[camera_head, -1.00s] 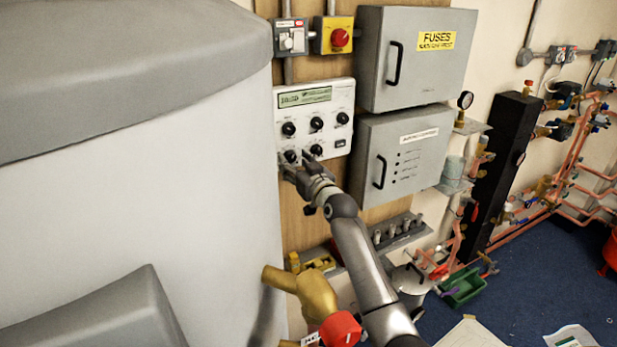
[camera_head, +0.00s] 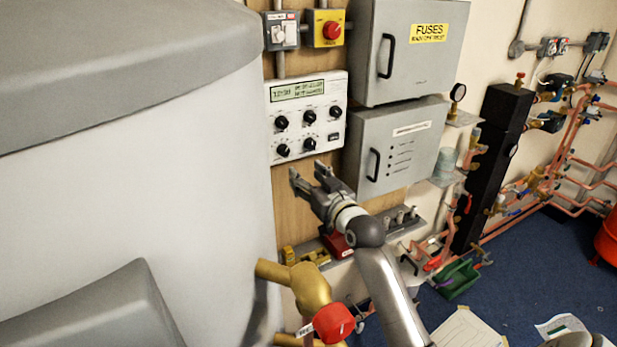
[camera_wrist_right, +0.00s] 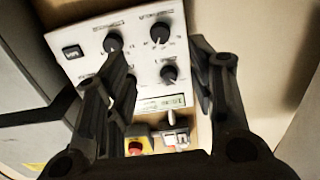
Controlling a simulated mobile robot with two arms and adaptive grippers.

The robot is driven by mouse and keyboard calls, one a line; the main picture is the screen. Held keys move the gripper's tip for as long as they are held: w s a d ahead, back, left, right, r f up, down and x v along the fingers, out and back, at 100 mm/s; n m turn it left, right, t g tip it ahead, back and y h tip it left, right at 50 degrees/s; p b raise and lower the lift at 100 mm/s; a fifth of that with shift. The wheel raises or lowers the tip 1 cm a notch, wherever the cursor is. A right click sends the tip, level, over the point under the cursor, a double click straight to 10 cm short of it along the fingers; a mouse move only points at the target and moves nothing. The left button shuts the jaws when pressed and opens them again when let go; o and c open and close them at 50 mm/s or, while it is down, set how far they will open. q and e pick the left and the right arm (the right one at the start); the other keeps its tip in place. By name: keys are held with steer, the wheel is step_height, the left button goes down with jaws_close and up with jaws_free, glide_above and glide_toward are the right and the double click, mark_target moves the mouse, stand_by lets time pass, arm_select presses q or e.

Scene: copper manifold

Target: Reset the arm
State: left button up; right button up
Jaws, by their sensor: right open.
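My right gripper (camera_head: 308,178) is open and empty in the head view. It is just below the white control panel (camera_head: 318,92), which has several black knobs and a small display, and looks apart from it. My right arm (camera_head: 385,290) comes up from the bottom of the view. In the right wrist view, the two dark fingers of the right gripper (camera_wrist_right: 170,85) stand apart with nothing held between them. The panel (camera_wrist_right: 140,70) and its knobs lie beyond the fingers. My left gripper is not in view.
A large pale tank (camera_head: 140,190) fills the left. Grey cabinets (camera_head: 410,50) hang right of the panel. A brass valve (camera_head: 305,290) with a red cap is below the gripper. A shelf (camera_head: 400,222) and copper pipes (camera_head: 570,160) are to the right. Blue floor is at lower right.

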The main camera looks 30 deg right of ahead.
steer(key=shift+f, duration=0.1)
stand_by(0.3)
steer(key=s+a+f+g+b, duration=0.1)
steer(key=s+f+g, duration=0.1)
steer(key=f, duration=1)
steer(key=s+a+f+g, duration=0.2)
steer(key=f, duration=0.9)
steer(key=s+a+f+g+b, duration=0.1)
steer(key=s+f+g, duration=0.1)
steer(key=f, duration=1)
steer(key=s+a+f+n+g+b, duration=0.1)
steer(key=s+a+f+g, duration=0.1)
steer(key=s+f, duration=0.65)
steer(key=s+a+f+g, duration=0.25)
steer(key=s+f, duration=0.35)
steer(key=f, duration=0.6)
steer(key=s+a+f+g, duration=0.1)
steer(key=s+f, duration=0.4)
steer(key=s, duration=0.6)
steer(key=s+a+f+n+g+b, duration=0.1)
steer(key=s+f, duration=0.5)
steer(key=s, duration=0.6)
steer(key=s+a+f+n+g+y+b, duration=0.1)
steer(key=s+f+g, duration=0.3)
steer(key=s, duration=0.8)
steer(key=shift+s+a+f, duration=0.2)
steer(key=shift+a+f, duration=0.5)
steer(key=shift+f, duration=0.2)
steer(key=shift+g, duration=0.25)
